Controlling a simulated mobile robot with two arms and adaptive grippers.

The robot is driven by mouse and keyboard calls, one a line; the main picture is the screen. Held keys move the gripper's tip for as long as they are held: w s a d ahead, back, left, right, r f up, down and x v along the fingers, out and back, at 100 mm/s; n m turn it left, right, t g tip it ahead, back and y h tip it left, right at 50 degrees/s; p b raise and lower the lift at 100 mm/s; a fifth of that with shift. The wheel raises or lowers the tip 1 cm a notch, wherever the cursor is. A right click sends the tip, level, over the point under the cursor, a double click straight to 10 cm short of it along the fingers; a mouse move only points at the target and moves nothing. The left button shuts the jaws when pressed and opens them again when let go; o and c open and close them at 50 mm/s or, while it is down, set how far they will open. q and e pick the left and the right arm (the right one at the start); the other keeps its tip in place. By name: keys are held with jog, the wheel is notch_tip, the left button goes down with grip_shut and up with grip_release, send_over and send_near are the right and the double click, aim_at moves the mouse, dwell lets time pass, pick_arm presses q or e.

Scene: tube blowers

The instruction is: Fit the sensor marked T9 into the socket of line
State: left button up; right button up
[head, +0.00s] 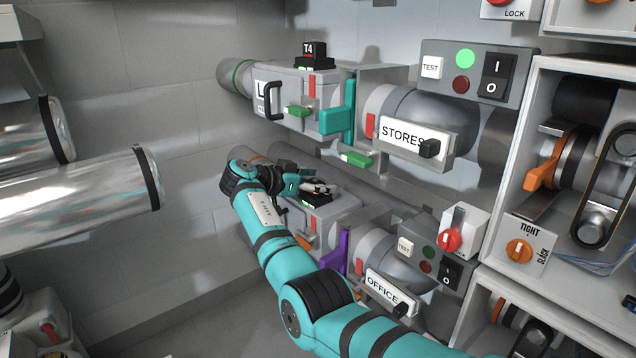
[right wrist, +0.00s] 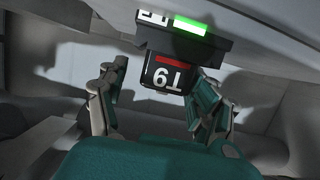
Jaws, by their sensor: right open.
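The T9 sensor (right wrist: 168,74), a black block with white lettering and a red stripe, appears upside down in the right wrist view. It sits against a black base (right wrist: 185,47) with a lit green strip; I see no gap between them. My right gripper (right wrist: 155,100) is open, with one finger on either side of the sensor and a visible gap at the left finger. In the head view, my right gripper (head: 312,187) is over the top of the lower OFFICE line unit and mostly hides the sensor there. My left gripper is not in view.
Above is the STORES line (head: 402,135), with a black T4 sensor (head: 314,52) on top and a teal lever (head: 338,115). The OFFICE line has a purple lever (head: 337,252). A belt cabinet (head: 535,100) is at right.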

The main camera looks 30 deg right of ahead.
jog(key=w+v, duration=0.1)
jog(key=v, duration=1.1)
jog(key=shift+s, duration=0.45)
jog(key=shift+d+f, duration=0.1)
